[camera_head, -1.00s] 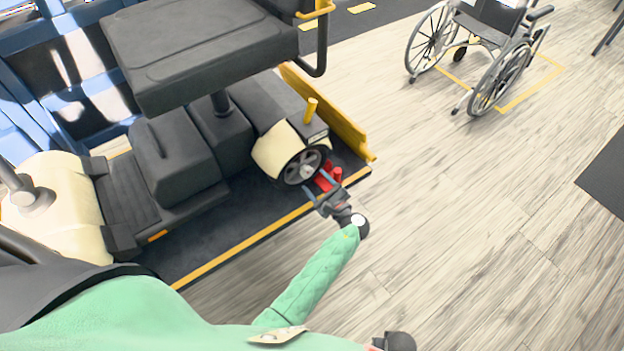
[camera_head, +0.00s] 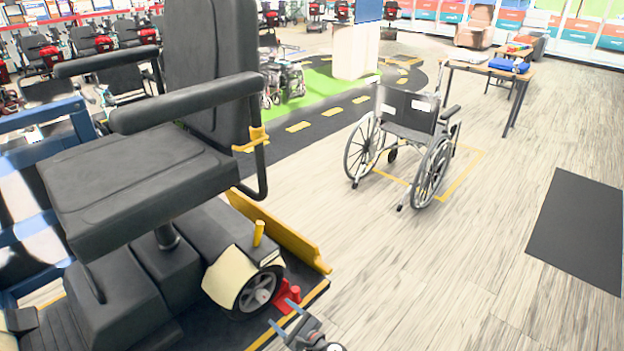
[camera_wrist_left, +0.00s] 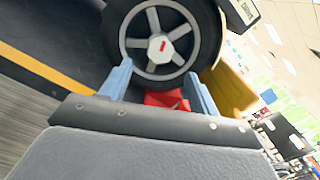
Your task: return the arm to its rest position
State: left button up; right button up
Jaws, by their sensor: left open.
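My left gripper (camera_head: 285,315) is at the bottom of the head view, low beside the scooter's wheel. Its two blue-grey fingers are apart with nothing held between them. A red block (camera_head: 288,296) lies against the wheel (camera_head: 260,290), just beyond the fingertips. In the left wrist view the open fingers (camera_wrist_left: 158,70) point at the wheel (camera_wrist_left: 160,40), and the red block (camera_wrist_left: 166,99) shows between and beyond them. Most of my left arm is below the head view. My right gripper is not in view.
The mobility scooter (camera_head: 130,190) stands on a dark platform with a yellow edge strip and a yellow side flap (camera_head: 280,235). A wheelchair (camera_head: 405,140) stands further right. A dark mat (camera_head: 580,230) lies at the right. The wood floor between is clear.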

pick_arm(q)
jog(key=s+d+f+n+g+h, duration=0.2)
jog(key=s+f+n+g+h, duration=0.1)
jog(key=f+n+h, duration=0.4)
jog(key=s+d+f+n+g+h, duration=0.1)
jog(key=s+f+n+g+h, duration=0.2)
jog(key=f+n+h, duration=0.35)
jog(key=s+a+f+n+g, duration=0.1)
jog(key=s+a+f, duration=0.1)
jog(key=s, duration=0.7)
jog(key=s+a+f+n+g+h, duration=0.1)
jog(key=s+a+f+n, duration=0.1)
jog(key=s+f, duration=0.3)
jog(key=s+a+f+n+g, duration=0.1)
jog(key=s+a+f+n, duration=0.1)
jog(key=s, duration=1.1)
jog(key=shift+a+f+g, duration=0.3)
jog(key=shift+f, duration=0.55)
jog(key=shift+h, duration=0.25)
